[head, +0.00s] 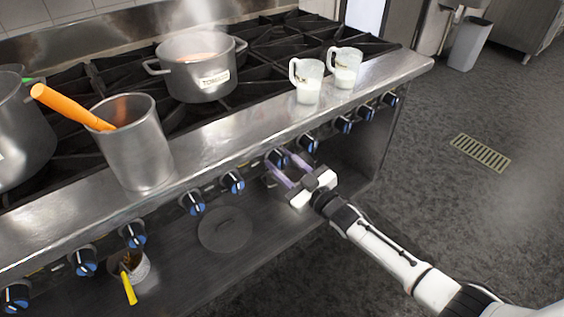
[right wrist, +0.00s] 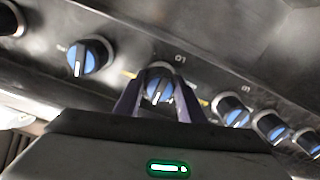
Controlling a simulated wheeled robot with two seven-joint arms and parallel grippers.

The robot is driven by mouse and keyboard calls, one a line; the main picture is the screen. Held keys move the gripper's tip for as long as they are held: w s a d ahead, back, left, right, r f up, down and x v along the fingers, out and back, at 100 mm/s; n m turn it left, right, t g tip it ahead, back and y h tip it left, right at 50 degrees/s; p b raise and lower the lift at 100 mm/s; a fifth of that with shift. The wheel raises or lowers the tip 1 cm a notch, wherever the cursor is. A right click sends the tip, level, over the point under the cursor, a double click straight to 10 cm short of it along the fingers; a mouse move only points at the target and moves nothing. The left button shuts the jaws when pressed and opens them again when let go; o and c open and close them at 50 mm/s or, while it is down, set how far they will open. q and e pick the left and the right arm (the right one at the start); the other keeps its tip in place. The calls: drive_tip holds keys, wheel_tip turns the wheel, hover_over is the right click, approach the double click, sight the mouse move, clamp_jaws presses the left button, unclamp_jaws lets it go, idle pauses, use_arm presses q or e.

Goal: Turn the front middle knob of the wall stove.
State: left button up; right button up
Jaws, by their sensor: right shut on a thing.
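The wall stove (head: 215,142) has a row of black-and-blue knobs along its front panel. My right gripper (head: 281,160) reaches in from the lower right, its purple fingers closed around one knob (head: 276,157) near the middle of the row. In the right wrist view this gripped knob (right wrist: 158,89) sits between the two fingers, its white mark facing the camera. A neighbouring knob (right wrist: 90,57) to its left is free, as is another (right wrist: 230,108) to its right. My left gripper is not in view.
A steel pot (head: 198,75) stands on the grates. A lower shelf holds a round lid (head: 224,230). Open floor (head: 455,215) lies right.

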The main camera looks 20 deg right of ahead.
idle(0.3)
drive_tip(key=o, duration=1.1)
drive_tip(key=shift+c, duration=0.2)
drive_tip(key=v, duration=1)
drive_tip(key=shift+s+p, duration=0.15)
drive_tip(key=shift+p, duration=0.3)
drive_tip(key=s+a+f+m+g+h, duration=0.1)
drive_tip(key=s+f+g, duration=0.1)
drive_tip(key=s+f, duration=0.3)
drive_tip(key=s+a+f+m+g+h, duration=0.1)
drive_tip(key=s+f, duration=0.4)
drive_tip(key=s, duration=0.7)
drive_tip(key=s+a+f+m+g+h, duration=0.1)
drive_tip(key=s+a+f+m+g, duration=0.2)
drive_tip(key=s, duration=0.6)
wheel_tip(320, 180, down, 2)
drive_tip(key=shift+f+g+h, duration=0.15)
drive_tip(key=shift+g+h, duration=0.25)
drive_tip(key=shift+g, duration=0.8)
